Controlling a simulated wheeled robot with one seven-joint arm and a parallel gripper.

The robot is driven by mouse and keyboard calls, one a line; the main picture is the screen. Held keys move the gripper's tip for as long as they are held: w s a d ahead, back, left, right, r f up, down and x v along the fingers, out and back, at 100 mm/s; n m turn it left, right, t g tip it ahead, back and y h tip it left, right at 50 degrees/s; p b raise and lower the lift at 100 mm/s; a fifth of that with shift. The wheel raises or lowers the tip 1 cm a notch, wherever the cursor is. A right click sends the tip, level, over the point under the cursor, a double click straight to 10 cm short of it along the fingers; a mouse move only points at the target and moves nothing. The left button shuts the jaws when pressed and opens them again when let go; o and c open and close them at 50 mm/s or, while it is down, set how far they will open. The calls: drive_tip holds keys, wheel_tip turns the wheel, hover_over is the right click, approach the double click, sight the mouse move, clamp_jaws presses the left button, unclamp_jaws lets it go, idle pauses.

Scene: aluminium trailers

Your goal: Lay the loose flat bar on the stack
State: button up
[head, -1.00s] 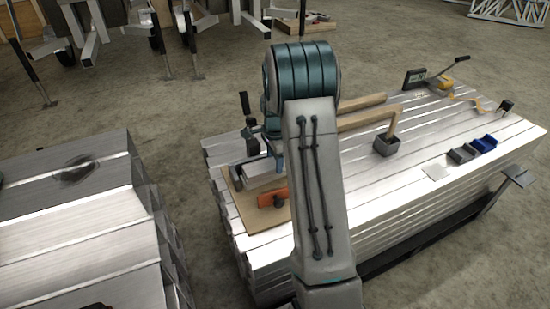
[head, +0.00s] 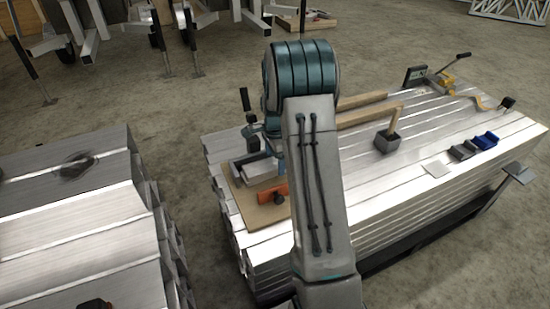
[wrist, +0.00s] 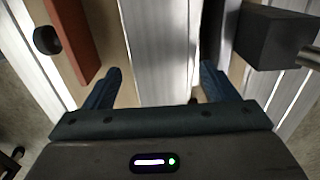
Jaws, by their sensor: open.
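A pale silver bar (wrist: 160,45) lies between the spread fingers of my gripper (wrist: 161,72) in the wrist view. It may be the loose flat bar; its far end is out of that view. In the head view a short silver piece (head: 262,170) shows on a wooden board (head: 258,213), beside my gripper (head: 264,160). My gripper is open, and I cannot tell whether its fingers touch the bar. My arm hides part of this spot. A stack of aluminium bars (head: 430,185) lies under the board. Another stack (head: 70,220) stands at the left.
An orange tool (head: 270,194) lies close beside the gripper; a dark block (wrist: 272,38) stands on the other side. A floor gap separates the stacks.

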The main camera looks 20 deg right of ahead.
wheel_tip(320, 180, up, 14)
drive_tip(key=p, duration=0.3)
drive_tip(key=shift+p, duration=0.3)
drive_tip(key=shift+s+f, duration=0.1)
